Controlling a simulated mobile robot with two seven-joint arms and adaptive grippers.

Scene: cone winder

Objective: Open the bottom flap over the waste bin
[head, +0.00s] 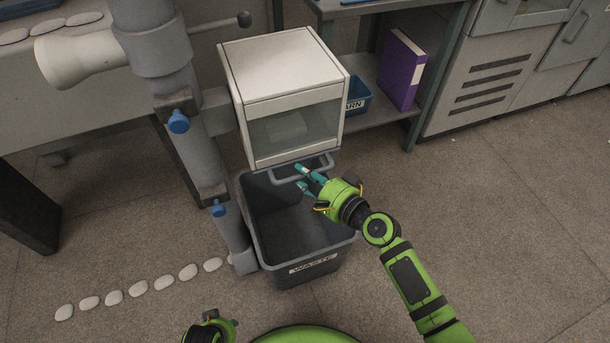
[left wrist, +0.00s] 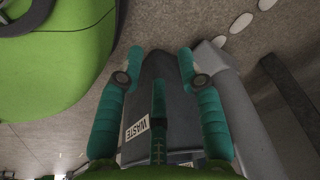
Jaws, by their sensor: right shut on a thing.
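The white box (head: 285,90) with a clear front window sits above the waste bin. A grey loop handle (head: 283,178) shows under its lower front edge; the flap panel itself is mostly hidden beneath the box, so its angle cannot be told. My right gripper (head: 303,178) is shut on the handle with its teal fingers. The dark grey waste bin (head: 308,270), labelled WASTE, stands open below and looks empty. My left gripper (left wrist: 160,75) is open and empty, low at the near edge in the head view, with the bin (left wrist: 150,85) beyond its fingers.
A grey post with blue knobs (head: 179,122) stands left of the box and bin. A row of white stones (head: 137,288) lies on the floor at left. A shelf with a purple binder (head: 402,70) and a blue tray (head: 357,97) is behind. Floor at right is clear.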

